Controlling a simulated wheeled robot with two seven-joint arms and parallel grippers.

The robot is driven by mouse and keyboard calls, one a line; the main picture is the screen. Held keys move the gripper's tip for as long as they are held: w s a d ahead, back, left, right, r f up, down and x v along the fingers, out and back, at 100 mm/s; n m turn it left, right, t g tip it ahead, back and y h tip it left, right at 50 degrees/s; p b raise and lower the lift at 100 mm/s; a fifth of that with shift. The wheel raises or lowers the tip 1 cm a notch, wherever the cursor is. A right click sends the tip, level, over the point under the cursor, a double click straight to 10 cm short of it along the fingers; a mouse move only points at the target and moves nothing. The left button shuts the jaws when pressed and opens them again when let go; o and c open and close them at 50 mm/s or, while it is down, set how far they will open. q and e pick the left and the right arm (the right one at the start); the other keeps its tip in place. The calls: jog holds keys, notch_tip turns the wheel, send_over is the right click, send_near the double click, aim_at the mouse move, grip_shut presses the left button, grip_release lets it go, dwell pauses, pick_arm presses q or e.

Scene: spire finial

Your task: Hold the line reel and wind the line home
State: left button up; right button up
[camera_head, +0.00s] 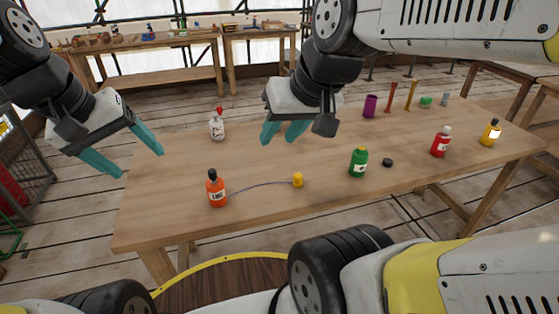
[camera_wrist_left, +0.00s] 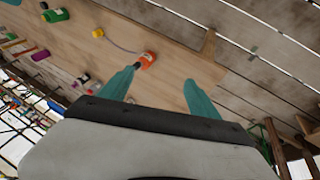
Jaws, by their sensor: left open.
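An orange bottle-shaped reel (camera_head: 217,190) with a black top and a white label stands upright near the table's front left. A thin purple line (camera_head: 255,186) runs from it to a small yellow piece (camera_head: 298,180) on the table. The left wrist view also shows the orange reel (camera_wrist_left: 148,60), the line and the yellow piece (camera_wrist_left: 98,33). My left gripper (camera_head: 139,163) is open and empty, left of the reel and apart from it. My right gripper (camera_head: 278,140) has its fingers apart and is empty, above the table behind the yellow piece.
A white bottle with a red top (camera_head: 217,127) stands behind the reel. A green bottle (camera_head: 358,162), a black cap (camera_head: 388,162), a red bottle (camera_head: 440,143) and a yellow bottle (camera_head: 490,133) stand to the right. A purple cup (camera_head: 370,106) is farther back. The wooden table (camera_head: 165,200) is bare around the reel.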

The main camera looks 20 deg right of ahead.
pick_arm(q)
jog(key=w+d+f+n+g+h, duration=0.3)
jog(key=w+f+n+g+h, duration=0.3)
jog(key=w+f, duration=0.6)
jog(key=n+t+h, duration=0.2)
jog(key=n+h, duration=0.3)
jog(key=n, duration=0.5)
send_near(213, 195)
jog(key=shift+w+f, duration=0.8)
jog(key=shift+w, duration=0.3)
jog(key=shift+w+f, duration=0.2)
jog(key=shift+f, duration=0.4)
jog(key=shift+x, duration=4.95)
jog(key=shift+r, duration=0.15)
jog(key=shift+c, duration=0.2)
jog(key=c, duration=0.9)
